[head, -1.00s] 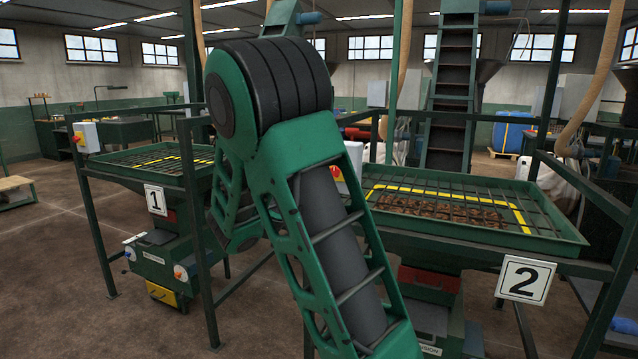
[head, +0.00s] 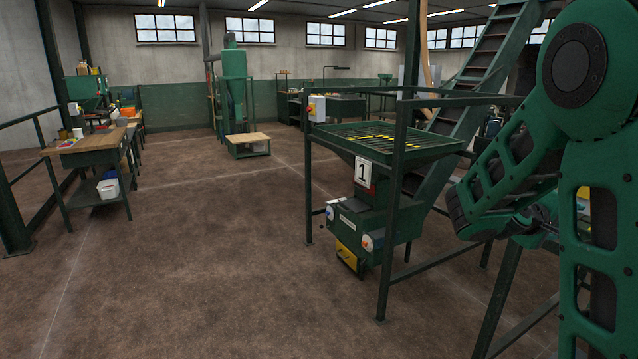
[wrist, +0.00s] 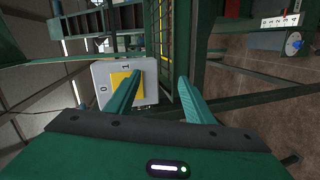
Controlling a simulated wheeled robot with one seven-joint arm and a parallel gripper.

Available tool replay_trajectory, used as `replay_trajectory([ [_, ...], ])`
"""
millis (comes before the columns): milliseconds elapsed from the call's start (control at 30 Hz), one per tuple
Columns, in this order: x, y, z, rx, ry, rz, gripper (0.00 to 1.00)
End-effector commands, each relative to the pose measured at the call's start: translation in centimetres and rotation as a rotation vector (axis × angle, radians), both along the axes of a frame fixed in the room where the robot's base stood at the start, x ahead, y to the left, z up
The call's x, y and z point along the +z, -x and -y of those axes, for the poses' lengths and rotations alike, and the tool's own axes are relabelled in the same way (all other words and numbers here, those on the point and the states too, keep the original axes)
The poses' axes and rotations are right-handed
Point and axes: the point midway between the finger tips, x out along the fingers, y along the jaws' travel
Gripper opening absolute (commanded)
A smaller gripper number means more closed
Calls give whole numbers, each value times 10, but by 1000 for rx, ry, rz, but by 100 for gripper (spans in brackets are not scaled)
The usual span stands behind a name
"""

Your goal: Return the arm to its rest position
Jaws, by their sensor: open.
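My arm (head: 600,190) is folded at the right side of the head view, beside the station marked 1. Its large round joint is at the top right, and the lower link runs out of the bottom of the picture. In the wrist view my gripper (wrist: 161,77) has its two green fingers apart with nothing held between them. A pale switch box (wrist: 108,72) with a yellow square and the marks 0 and 1 shows behind the left finger. I cannot tell how far it is from the fingertip.
Station 1, with its grated tray (head: 390,138) and green frame (head: 392,225), stands left of my arm. A panel with a blue knob (wrist: 294,44) is at the wrist view's upper right. A workbench (head: 92,147) stands far left. The middle floor (head: 220,240) is clear.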

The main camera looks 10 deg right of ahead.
Motion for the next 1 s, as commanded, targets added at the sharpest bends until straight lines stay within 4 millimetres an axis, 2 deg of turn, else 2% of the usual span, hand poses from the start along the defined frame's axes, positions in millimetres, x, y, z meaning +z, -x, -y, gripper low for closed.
replay_trajectory([
  [33, -14, 22, 6, -49, -101, 32, 48],
  [167, -58, 70, -1, -172, -378, 100, 48],
  [267, -84, 104, -21, -256, -577, 140, 48],
  [400, -108, 148, -62, -364, -830, 171, 48],
  [533, -117, 186, -110, -450, -1036, 173, 48],
  [733, -116, 240, -179, -545, -1261, 127, 48],
  [900, -112, 267, -211, -586, -1344, 85, 48],
  [1000, -111, 273, -219, -596, -1360, 73, 48],
])
